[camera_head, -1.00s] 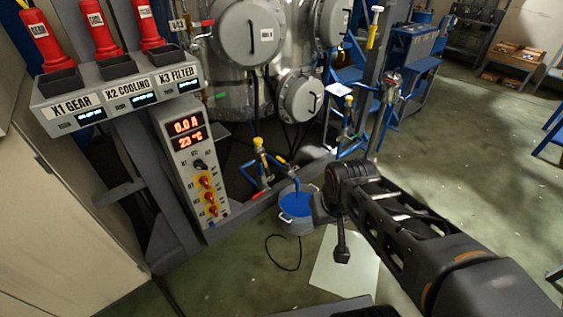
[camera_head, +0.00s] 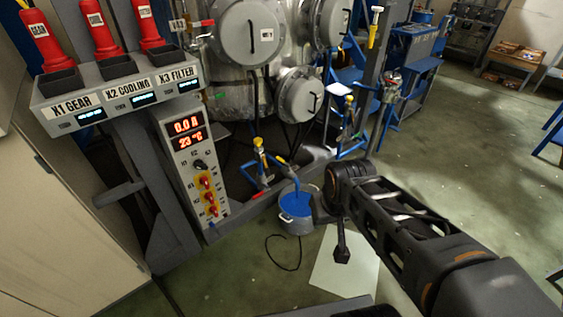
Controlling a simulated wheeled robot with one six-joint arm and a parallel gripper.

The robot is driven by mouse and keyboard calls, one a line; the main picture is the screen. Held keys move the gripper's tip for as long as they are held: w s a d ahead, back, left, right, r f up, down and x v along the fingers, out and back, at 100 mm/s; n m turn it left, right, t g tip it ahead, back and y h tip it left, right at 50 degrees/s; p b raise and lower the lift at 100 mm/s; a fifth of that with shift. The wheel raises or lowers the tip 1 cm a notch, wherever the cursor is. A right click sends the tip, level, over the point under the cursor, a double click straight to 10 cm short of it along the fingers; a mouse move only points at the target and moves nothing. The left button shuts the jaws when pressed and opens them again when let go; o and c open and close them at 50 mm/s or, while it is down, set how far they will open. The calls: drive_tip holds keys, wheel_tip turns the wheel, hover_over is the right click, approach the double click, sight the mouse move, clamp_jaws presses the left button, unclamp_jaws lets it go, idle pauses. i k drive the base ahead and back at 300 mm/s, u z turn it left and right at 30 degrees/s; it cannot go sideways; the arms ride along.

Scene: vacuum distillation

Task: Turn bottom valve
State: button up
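Low pipework with blue fittings stands in front of the steel vessel. One blue pipe valve (camera_head: 260,165) has a yellow top, and a red handle (camera_head: 258,192) sits near its foot. A short yellow handle (camera_head: 281,160) is just to its right, above a blue bucket (camera_head: 296,204). I cannot tell which of these is the bottom valve. My arm reaches in from the lower right. My gripper (camera_head: 322,208) is at its far end, just right of the bucket in the picture. Its fingers are mostly hidden by the wrist, so its opening is unclear. I see nothing held in it.
A control box (camera_head: 190,160) with red knobs and a display stands left of the pipework. A white sheet (camera_head: 345,270) and a black cable (camera_head: 283,262) lie on the floor. Open floor (camera_head: 460,170) stretches to the right.

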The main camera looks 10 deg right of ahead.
sight(280, 160)
drive_tip(key=i, duration=1.25)
drive_tip(key=u, duration=1.05)
drive_tip(key=k, duration=0.7)
drive_tip(key=z, duration=0.8)
drive_tip(key=i, duration=0.85)
